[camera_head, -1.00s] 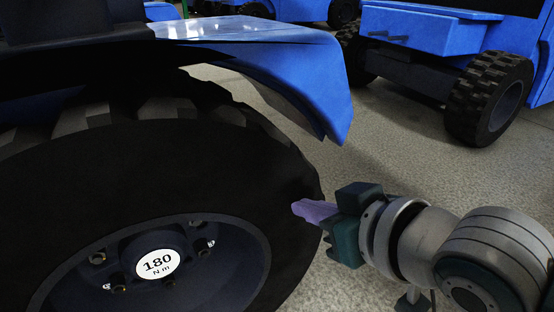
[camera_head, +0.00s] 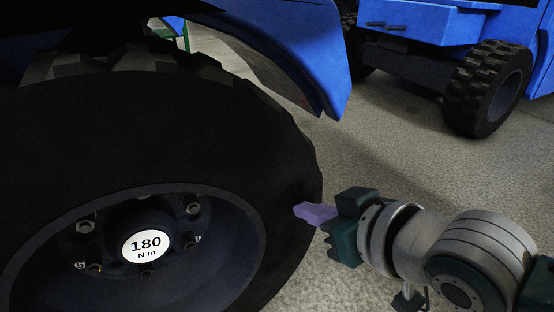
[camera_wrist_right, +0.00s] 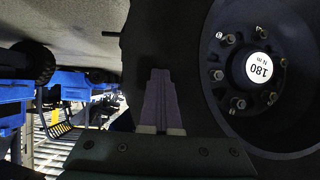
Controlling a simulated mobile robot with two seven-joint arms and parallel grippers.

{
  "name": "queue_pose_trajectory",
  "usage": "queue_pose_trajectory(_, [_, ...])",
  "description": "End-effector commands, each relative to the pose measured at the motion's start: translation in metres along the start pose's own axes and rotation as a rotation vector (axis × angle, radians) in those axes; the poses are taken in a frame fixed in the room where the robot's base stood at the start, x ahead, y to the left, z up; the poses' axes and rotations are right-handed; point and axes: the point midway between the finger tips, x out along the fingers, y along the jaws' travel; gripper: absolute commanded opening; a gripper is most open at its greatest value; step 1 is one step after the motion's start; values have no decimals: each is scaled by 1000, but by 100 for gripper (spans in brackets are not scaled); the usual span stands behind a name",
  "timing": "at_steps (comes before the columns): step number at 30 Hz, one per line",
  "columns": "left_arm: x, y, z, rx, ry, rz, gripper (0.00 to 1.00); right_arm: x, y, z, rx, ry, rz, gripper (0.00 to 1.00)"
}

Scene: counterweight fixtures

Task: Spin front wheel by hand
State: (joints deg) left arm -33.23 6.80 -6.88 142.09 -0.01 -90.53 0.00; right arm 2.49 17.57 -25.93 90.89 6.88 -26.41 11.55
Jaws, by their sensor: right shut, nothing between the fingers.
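The front wheel, a large black tyre (camera_head: 150,135) on a dark hub, fills the left of the head view. Its hub carries a round white label (camera_head: 145,244) reading 180 N m, ringed by bolts. My right gripper (camera_head: 302,211) is shut and empty, its purple fingers overlapping the tyre's right edge. In the right wrist view the closed fingers (camera_wrist_right: 158,85) lie over the black tyre, with the label (camera_wrist_right: 259,67) to the right. I cannot tell whether the fingertips touch the rubber. My left gripper is not in view.
A blue fender (camera_head: 300,50) hangs above the wheel's upper right. Another blue vehicle with a knobby wheel (camera_head: 487,90) stands at the back right. Bare grey floor (camera_head: 400,150) lies between them. The right wrist view also shows blue vehicles (camera_wrist_right: 70,85) at the left.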

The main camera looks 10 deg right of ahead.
Motion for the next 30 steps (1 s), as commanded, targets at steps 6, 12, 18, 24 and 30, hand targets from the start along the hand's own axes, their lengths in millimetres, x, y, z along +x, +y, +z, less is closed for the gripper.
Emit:
queue_pose_trajectory(6, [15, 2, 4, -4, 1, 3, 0, 10, 1, 12, 0, 14, -5, 0])
queue_pose_trajectory(12, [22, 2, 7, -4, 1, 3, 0, 16, 3, 22, 0, 14, -5, 0])
queue_pose_trajectory(18, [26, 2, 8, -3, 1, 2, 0, 19, 3, 25, 0, 18, -5, 0])
queue_pose_trajectory(24, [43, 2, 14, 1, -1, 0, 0, 31, -1, 45, 0, 17, -5, 0])
queue_pose_trajectory(30, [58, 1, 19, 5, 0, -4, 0, 42, -4, 66, 1, 11, -4, 0])
